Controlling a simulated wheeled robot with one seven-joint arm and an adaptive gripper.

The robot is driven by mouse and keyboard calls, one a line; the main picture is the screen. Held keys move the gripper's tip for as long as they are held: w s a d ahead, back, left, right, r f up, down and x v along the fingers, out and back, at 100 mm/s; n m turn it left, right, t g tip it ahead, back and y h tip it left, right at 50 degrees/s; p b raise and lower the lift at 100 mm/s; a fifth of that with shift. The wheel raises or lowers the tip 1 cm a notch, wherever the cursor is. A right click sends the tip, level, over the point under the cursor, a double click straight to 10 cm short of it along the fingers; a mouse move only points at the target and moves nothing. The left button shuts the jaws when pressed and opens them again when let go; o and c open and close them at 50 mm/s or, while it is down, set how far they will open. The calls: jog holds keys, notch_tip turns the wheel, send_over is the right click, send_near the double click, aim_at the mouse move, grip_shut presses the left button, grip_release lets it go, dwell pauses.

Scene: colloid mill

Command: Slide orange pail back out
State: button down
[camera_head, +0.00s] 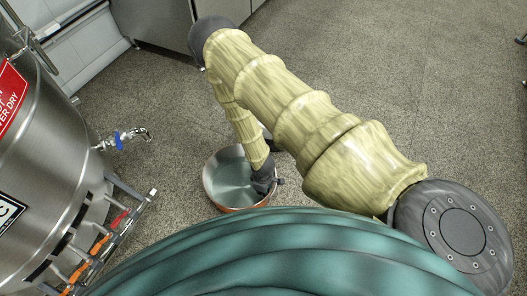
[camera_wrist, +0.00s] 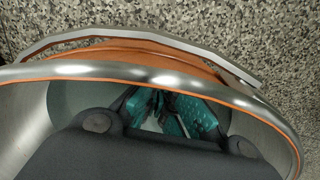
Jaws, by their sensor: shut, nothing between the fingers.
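The orange pail (camera_head: 226,184) stands on the floor in the head view, with a grey-teal inside and an orange outer wall. In the wrist view its metal rim (camera_wrist: 150,72) curves across the picture, with the orange wall and the flat silver handle (camera_wrist: 110,36) beyond it. My gripper (camera_head: 266,181) is at the pail's right side in the head view, over the rim and partly inside. In the wrist view the teal fingers (camera_wrist: 172,110) point down within the pail's mouth, shut and empty. Whether they touch the wall cannot be told.
A large steel vessel (camera_head: 50,150) with a blue-handled tap (camera_head: 130,138) stands at left, the tap up and left of the pail. A metal frame with orange and red parts (camera_head: 105,240) lies below it. Steel cabinets (camera_head: 165,22) line the back.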

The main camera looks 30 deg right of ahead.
aim_at(255, 193)
jog(key=shift+s, duration=0.1)
jog(key=w+a, duration=0.2)
jog(key=w, duration=0.1)
jog(key=shift+w+a+r+p, duration=0.2)
jog(key=shift+w+r+p, duration=0.1)
jog(key=shift+r, duration=0.1)
notch_tip(255, 193, up, 9)
jog(key=p, duration=0.3)
jog(key=shift+s+r, duration=0.1)
jog(key=s+a+r+m, duration=0.1)
jog(key=s+r+m, duration=0.4)
jog(key=s, duration=0.6)
jog(key=s+r+m, duration=0.2)
jog(key=s+r, duration=0.5)
jog(key=s, duration=0.4)
notch_tip(255, 193, up, 28)
jog(key=p, duration=2.9)
